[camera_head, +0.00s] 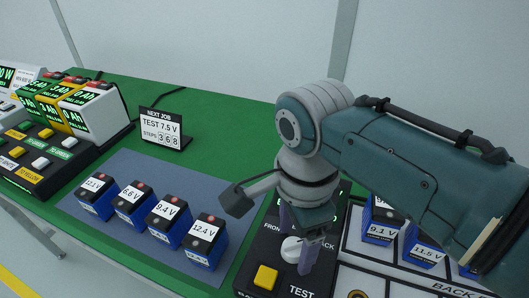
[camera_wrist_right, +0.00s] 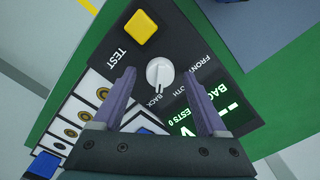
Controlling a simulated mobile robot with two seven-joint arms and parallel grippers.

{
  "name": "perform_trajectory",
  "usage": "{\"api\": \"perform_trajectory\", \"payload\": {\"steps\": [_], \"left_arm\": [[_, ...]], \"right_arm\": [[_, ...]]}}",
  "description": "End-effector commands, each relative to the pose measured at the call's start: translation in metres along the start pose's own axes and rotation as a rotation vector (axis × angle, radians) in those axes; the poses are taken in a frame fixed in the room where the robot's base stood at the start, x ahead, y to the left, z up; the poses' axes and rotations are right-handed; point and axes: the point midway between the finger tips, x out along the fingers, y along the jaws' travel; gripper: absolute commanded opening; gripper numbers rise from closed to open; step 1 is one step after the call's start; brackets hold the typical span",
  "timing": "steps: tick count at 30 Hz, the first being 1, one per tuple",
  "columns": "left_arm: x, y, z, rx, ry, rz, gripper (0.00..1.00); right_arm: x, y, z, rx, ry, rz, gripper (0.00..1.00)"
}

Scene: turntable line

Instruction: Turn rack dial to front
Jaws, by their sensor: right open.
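The white rack dial (camera_head: 291,249) sits on the dark tester panel (camera_head: 262,248), beside the yellow TEST button (camera_head: 265,277). In the right wrist view the dial (camera_wrist_right: 160,73) shows a pointer line that appears to face the BACK label. FRONT and BOTH are printed beside it. The green display (camera_wrist_right: 205,118) shows letters starting "BAC" and "TESTS 0". My right gripper (camera_head: 297,240) is open above the panel, its two purple fingers on either side of the dial. I cannot tell whether they touch it. My left gripper is out of view.
Several blue batteries (camera_head: 205,240) stand on a grey mat (camera_head: 135,170) to the left. A rack with more batteries (camera_head: 424,252) is right of the panel. A sign (camera_head: 162,129) reads TEST 7.5 V, steps 3 6 8. Green table (camera_head: 215,115) behind is clear.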

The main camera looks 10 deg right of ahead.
Motion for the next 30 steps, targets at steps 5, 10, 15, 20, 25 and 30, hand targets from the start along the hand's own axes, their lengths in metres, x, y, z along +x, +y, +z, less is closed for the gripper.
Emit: {"api": "perform_trajectory", "payload": {"steps": [5, 10, 15, 20, 25, 30], "left_arm": [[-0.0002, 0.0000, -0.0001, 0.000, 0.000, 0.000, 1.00], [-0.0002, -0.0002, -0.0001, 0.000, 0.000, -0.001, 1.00], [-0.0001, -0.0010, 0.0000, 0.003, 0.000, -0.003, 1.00], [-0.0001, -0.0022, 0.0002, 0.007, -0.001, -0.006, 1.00], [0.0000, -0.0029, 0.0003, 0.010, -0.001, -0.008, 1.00], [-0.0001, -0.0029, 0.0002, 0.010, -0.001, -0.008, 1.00]], "right_arm": [[0.0000, 0.0000, -0.0001, 0.000, 0.000, 0.000, 0.75], [-0.0001, 0.0000, -0.0001, 0.000, 0.000, 0.000, 0.61], [-0.0001, 0.0001, 0.0000, 0.000, 0.000, 0.000, 0.42], [-0.0001, 0.0002, 0.0001, 0.000, 0.000, 0.001, 0.24], [-0.0001, 0.0002, 0.0001, 0.000, 0.000, 0.001, 0.04], [-0.0001, 0.0003, 0.0002, 0.000, 0.000, 0.001, 0.00]]}}
